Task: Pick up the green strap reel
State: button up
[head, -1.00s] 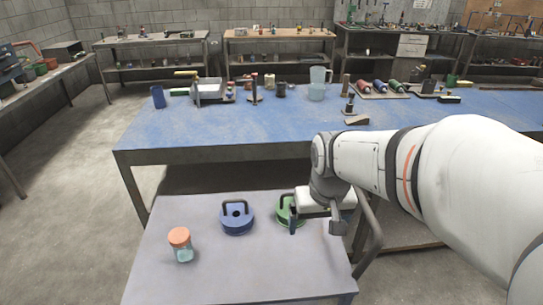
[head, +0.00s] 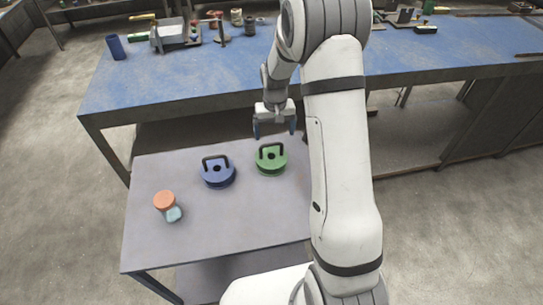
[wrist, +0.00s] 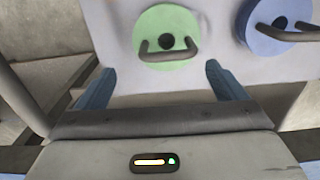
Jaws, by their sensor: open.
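The green strap reel (head: 271,160) lies flat on the grey table near its back right, with a dark handle on top. It also shows in the wrist view (wrist: 150,25), below and beyond the jaws. My gripper (head: 274,132) is open and empty, with its blue fingers apart. In the head view it hangs just behind and above the green reel. In the wrist view its fingers (wrist: 160,85) stand either side of the reel's near edge, not visibly touching it.
A blue reel (head: 217,171) lies left of the green one. The grey table (head: 240,222) is clear in front. A blue-topped workbench (head: 180,85) with several tools stands behind.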

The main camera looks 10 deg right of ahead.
aim_at(271, 144)
jog(key=f, duration=0.2)
jog(key=f+p, duration=0.1)
jog(key=f, duration=0.1)
jog(key=a+f+p, duration=0.1)
jog(key=f, duration=0.1)
jog(key=shift+f, duration=0.3)
jog(key=shift+c, duration=0.3)
jog(key=shift+w+r, duration=0.1)
jog(key=c, duration=1.7)
